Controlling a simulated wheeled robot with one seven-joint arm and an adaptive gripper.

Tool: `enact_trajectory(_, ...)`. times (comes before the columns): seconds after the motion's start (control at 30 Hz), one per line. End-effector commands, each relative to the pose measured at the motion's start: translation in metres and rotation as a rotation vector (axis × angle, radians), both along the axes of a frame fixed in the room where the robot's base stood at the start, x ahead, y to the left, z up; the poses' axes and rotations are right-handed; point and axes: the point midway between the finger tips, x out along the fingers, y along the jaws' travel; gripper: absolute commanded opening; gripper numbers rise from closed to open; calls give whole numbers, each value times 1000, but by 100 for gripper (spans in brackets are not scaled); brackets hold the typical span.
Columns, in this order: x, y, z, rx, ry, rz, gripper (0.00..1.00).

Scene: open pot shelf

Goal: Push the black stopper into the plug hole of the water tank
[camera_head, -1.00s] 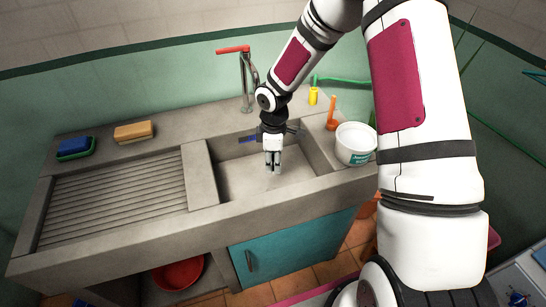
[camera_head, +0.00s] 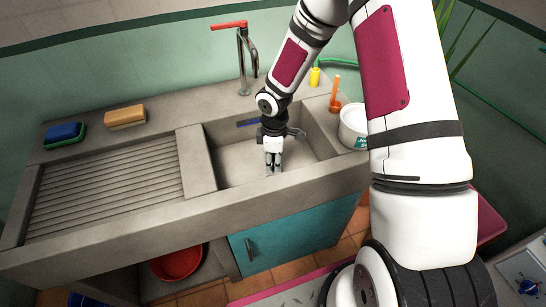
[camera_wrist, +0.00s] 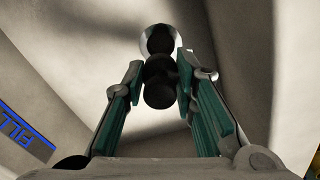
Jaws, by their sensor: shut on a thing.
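My gripper (camera_head: 273,168) points down inside the water tank (camera_head: 232,165), low near its floor. In the wrist view my gripper (camera_wrist: 161,72) has its two teal-padded fingers closed on the black stopper (camera_wrist: 159,95), a small dark rounded piece. Just beyond the stopper is the plug hole (camera_wrist: 174,32), a bright metal ring with a dark centre, in the tank's pale floor. The stopper lines up closely with the hole in this view and partly covers its near edge. I cannot tell whether the stopper touches the ring. In the head view the stopper and hole are hidden.
A red-handled tap (camera_head: 241,58) stands behind the tank. A white tub (camera_head: 352,130), an orange-handled brush (camera_head: 335,92) and a yellow cup (camera_head: 314,77) stand to the right. The ribbed drainboard (camera_head: 105,185) lies left. A blue marking (camera_wrist: 25,133) is on the tank wall.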

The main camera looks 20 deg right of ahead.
Motion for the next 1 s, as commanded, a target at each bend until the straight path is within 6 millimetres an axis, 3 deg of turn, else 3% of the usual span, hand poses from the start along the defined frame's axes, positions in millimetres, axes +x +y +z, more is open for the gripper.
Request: enact_trajectory(1.0, 1, 0, -74, 0, 1, 0, 4)
